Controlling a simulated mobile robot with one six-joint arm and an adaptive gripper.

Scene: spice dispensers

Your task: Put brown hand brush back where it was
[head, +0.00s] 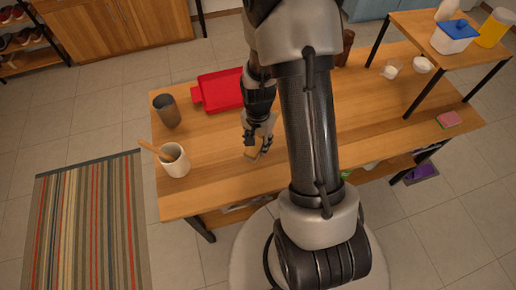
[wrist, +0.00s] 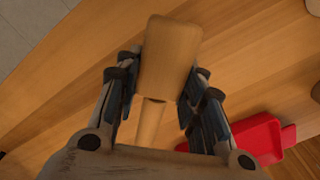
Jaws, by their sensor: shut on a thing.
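The brown hand brush (wrist: 168,58) is between the fingers of my gripper (wrist: 160,100) in the wrist view. Its wide wooden block points away from the palm, and a narrower handle runs back toward the palm. My gripper is shut on it. In the head view my gripper (head: 258,145) is over the front left part of the wooden table (head: 215,185), and a small part of the brush (head: 250,153) shows at the fingertips. I cannot tell whether the brush touches the table. Its bristles are hidden.
A red dustpan-like tray (head: 220,90) lies behind my gripper. A dark cup (head: 166,111) and a white mug (head: 175,162) with a wooden utensil stand at the left. A raised shelf (head: 440,55) with containers stands at the right. A pink sponge (head: 449,119) lies near the right edge.

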